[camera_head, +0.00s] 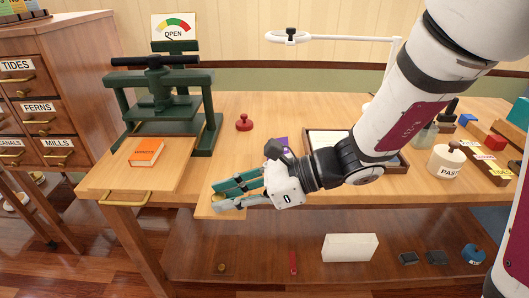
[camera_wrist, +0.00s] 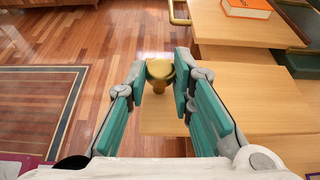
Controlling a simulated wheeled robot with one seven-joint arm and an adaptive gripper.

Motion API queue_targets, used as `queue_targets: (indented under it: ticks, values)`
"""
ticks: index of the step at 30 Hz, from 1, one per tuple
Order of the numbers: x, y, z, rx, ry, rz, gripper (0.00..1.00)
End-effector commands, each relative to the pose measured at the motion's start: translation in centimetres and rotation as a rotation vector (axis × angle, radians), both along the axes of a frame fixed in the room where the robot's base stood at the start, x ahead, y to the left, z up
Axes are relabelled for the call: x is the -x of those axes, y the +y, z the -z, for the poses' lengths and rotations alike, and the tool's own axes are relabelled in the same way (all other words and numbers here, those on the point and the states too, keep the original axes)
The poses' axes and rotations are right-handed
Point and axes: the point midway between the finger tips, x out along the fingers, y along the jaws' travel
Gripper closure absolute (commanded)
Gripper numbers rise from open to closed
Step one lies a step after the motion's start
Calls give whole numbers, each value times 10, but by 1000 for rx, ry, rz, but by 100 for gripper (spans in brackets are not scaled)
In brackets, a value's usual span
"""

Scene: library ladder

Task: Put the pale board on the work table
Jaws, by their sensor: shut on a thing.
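A pale wooden board (camera_head: 205,211) with a brass knob shows at the front edge of the work table (camera_head: 245,108), beneath my gripper (camera_head: 225,192). Part of the board juts out past the table edge, and my fingers and wrist hide much of it. In the wrist view the board (camera_wrist: 160,125) lies below and between my fingers. The brass knob (camera_wrist: 160,70) sits between the two green-padded fingertips, and my gripper is shut on it. I cannot tell whether the board rests on the table or is slightly raised.
An orange book (camera_head: 146,152) lies on the left leaf, before a green press (camera_head: 165,100). A red stamp (camera_head: 243,122), a dark-framed tray (camera_head: 398,164) and a paste pot (camera_head: 446,162) stand on the table. A white box (camera_head: 350,247) is on the low shelf. A drawer cabinet (camera_head: 85,50) stands left.

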Motion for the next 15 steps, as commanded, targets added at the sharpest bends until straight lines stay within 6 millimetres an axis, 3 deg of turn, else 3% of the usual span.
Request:
queue_targets:
  ticks: [15]
  values:
    - [-116, 6, 13, -1, -3, -2, 100]
